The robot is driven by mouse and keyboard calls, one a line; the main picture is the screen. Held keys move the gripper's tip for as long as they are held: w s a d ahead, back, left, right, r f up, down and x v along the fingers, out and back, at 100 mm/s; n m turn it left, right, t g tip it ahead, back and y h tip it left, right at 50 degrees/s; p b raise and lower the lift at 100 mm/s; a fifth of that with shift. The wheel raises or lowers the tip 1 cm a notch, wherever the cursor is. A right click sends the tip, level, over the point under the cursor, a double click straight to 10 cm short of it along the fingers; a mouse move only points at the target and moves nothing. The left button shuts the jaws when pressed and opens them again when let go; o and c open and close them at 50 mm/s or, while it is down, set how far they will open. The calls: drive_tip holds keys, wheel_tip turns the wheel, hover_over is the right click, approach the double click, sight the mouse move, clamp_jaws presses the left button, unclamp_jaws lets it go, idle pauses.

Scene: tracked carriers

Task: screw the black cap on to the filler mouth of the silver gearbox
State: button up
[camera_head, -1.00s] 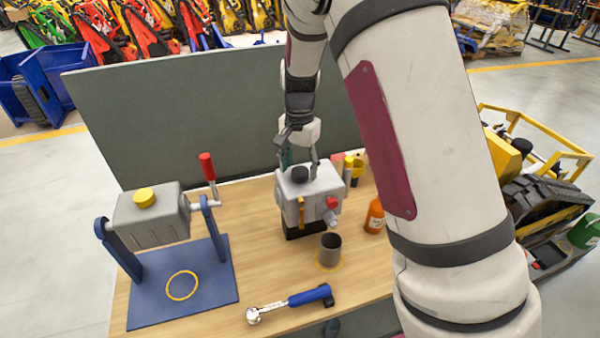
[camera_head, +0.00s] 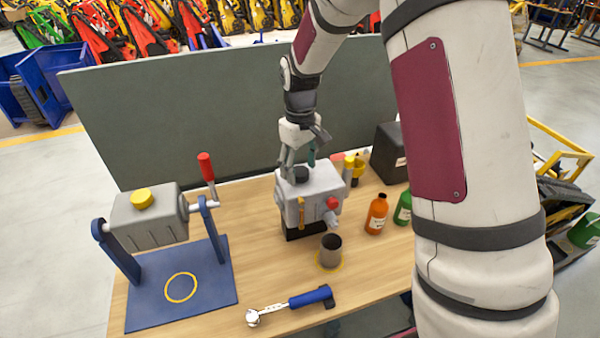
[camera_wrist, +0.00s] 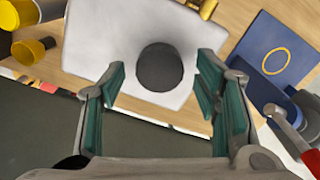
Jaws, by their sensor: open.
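The silver gearbox (camera_head: 318,196) stands on a black base on the wooden bench, with a red knob and a yellow lever on its front. The black cap (camera_head: 300,174) sits on its top face; whether it is threaded down cannot be seen. In the wrist view the cap (camera_wrist: 160,67) is a dark disc on the pale gearbox top (camera_wrist: 120,50). My gripper (camera_head: 296,163) is above the gearbox, pointing down. In the wrist view its green-padded fingers (camera_wrist: 160,85) are spread wide, one on each side of the cap's near edge, with gaps between pads and cap.
A grey box with a yellow cap (camera_head: 143,199) hangs in a blue stand at left, with a red-handled crank (camera_head: 206,167). A dark cup (camera_head: 331,246), a blue-handled wrench (camera_head: 300,299), an orange bottle (camera_head: 376,213) and a green bottle (camera_head: 403,208) stand or lie around. A grey panel (camera_head: 180,120) rises behind.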

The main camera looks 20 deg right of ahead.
drive_tip(key=n, duration=0.3)
drive_tip(key=shift+n, duration=0.3)
drive_tip(key=n, duration=0.3)
drive_tip(key=shift+n, duration=0.4)
drive_tip(key=n+p, duration=0.1)
drive_tip(key=n, duration=0.4)
drive_tip(key=shift+n, duration=0.4)
drive_tip(key=c, duration=1)
drive_tip(key=m, duration=0.9)
drive_tip(key=shift+m, duration=0.4)
